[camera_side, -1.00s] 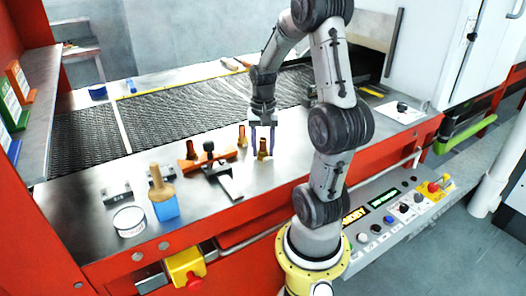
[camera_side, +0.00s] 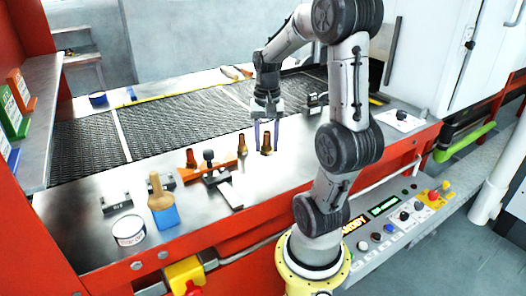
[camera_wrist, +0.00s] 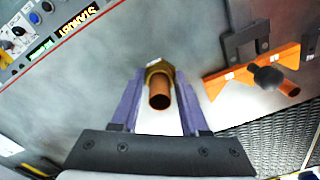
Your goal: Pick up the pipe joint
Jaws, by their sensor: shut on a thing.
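The pipe joint (camera_side: 266,143) is a short copper tube with a brass hex collar. It stands about upright between the two purple fingers of my gripper (camera_side: 267,135), which is shut on it. In the wrist view, the pipe joint (camera_wrist: 159,92) sits between the tips of my gripper (camera_wrist: 159,82), with its open copper end facing the camera. In the side view it appears slightly above the metal worktop (camera_side: 290,168); the exact gap is hard to tell.
An orange fixture with a black knob (camera_side: 208,155) stands left of my gripper, with another copper piece (camera_side: 242,144) close by. A brush (camera_side: 161,200) and a round tin (camera_side: 129,230) are further left. The mesh belt (camera_side: 190,112) runs behind.

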